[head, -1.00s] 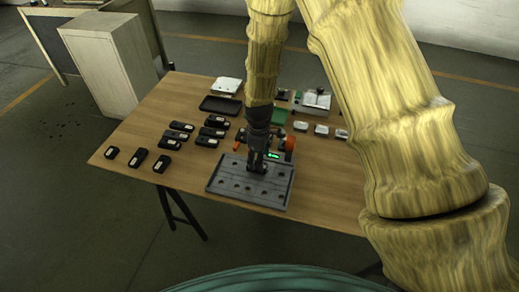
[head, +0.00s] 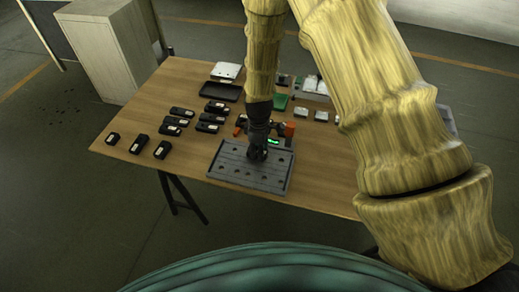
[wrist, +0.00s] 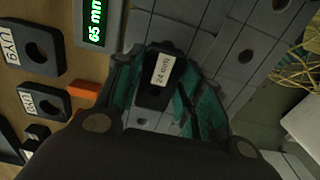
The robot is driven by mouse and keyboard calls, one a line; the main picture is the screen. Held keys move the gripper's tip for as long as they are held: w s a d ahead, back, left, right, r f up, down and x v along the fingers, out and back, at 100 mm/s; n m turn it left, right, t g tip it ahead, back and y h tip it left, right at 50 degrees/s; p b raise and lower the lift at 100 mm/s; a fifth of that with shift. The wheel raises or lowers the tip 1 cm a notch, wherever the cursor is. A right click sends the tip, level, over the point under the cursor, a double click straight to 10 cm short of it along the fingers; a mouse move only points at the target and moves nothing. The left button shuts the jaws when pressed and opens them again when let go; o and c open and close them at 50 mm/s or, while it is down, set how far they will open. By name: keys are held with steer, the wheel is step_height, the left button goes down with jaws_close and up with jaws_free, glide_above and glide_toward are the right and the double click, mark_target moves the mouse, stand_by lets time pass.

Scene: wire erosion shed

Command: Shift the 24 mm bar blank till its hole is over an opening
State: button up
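The 24 mm bar blank (wrist: 155,97) is a dark block with a white label reading "24 mm". In the wrist view it stands between the two teal-padded fingers of my gripper (wrist: 160,82), which press close on both sides; my gripper looks shut on it. Its hole is not clear to see. Below it is the grey plate (wrist: 215,73), marked in squares with round openings, one of them at the right of the blank. In the head view my gripper (head: 257,155) is low over the middle of the plate (head: 232,172) and hides the blank.
A green display (wrist: 97,22) reads "65 mm" beside the plate, near an orange part (wrist: 90,90). Several black labelled blocks (head: 162,149) lie left on the wooden table (head: 185,85). A black tray (head: 220,92) and small pale parts (head: 321,116) are behind.

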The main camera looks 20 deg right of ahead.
jaws_close()
steer(key=shift+a, duration=0.15)
steer(key=shift+w+a, duration=0.5)
steer(key=shift+a, duration=0.05)
steer(key=o, duration=0.7)
jaws_free()
steer(key=shift+a, duration=0.1)
steer(key=shift+o, duration=0.2)
step_height(320, 180, up, 12)
